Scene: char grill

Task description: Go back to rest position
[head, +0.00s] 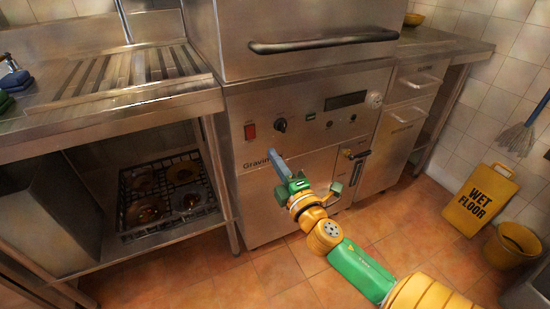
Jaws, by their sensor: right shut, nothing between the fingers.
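My right arm comes in from the lower right, with orange and green links. My right gripper (273,155) is in front of the steel machine's (300,107) lower front, below its round black knob. Its grey-blue fingers point up and to the left; they are shut and hold nothing. I cannot tell whether the fingertips touch the machine's front. My left gripper and left arm are not in view.
A steel counter (110,112) with a dish rack (165,230) of plates beneath stands at left. A drawer unit (405,110) stands right of the machine. A yellow wet floor sign (480,198) and yellow bucket (513,245) are at right. Tiled floor lies below.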

